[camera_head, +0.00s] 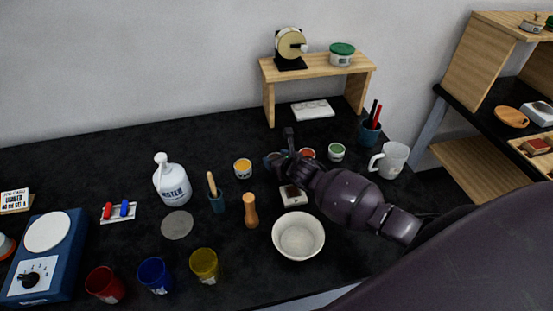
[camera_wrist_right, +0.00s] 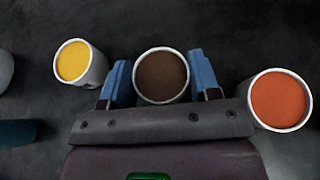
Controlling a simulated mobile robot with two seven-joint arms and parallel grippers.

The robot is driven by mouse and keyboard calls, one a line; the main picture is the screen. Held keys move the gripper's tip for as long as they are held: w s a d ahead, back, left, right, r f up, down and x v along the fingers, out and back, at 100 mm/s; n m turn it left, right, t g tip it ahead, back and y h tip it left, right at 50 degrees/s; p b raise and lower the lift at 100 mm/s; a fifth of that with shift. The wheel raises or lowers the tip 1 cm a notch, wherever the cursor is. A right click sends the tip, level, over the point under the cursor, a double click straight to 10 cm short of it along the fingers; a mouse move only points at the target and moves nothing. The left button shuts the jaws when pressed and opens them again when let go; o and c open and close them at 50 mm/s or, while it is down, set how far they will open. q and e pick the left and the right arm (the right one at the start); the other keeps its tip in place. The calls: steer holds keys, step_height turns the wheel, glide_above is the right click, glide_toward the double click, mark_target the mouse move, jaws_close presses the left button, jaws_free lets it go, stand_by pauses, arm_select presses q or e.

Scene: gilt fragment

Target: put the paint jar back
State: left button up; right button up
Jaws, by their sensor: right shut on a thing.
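A paint jar with brown paint (camera_wrist_right: 162,76) sits between the two blue fingers of my right gripper (camera_wrist_right: 160,70) in the wrist view. The gripper is shut on it. In the head view my right gripper (camera_head: 283,150) is at the back middle of the table and partly hides this jar. A yellow paint jar (camera_head: 243,168) stands to its left and an orange paint jar (camera_head: 307,153) to its right. Both also show in the wrist view, yellow (camera_wrist_right: 73,62) and orange (camera_wrist_right: 280,100). A green paint jar (camera_head: 336,152) stands farther right. I cannot tell whether the brown jar touches the table.
The back left of the table is clear.

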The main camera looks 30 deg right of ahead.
steer(key=shift+f, duration=0.15)
steer(key=o, duration=1)
steer(key=v, duration=1.2)
steer(key=shift+s, duration=0.15)
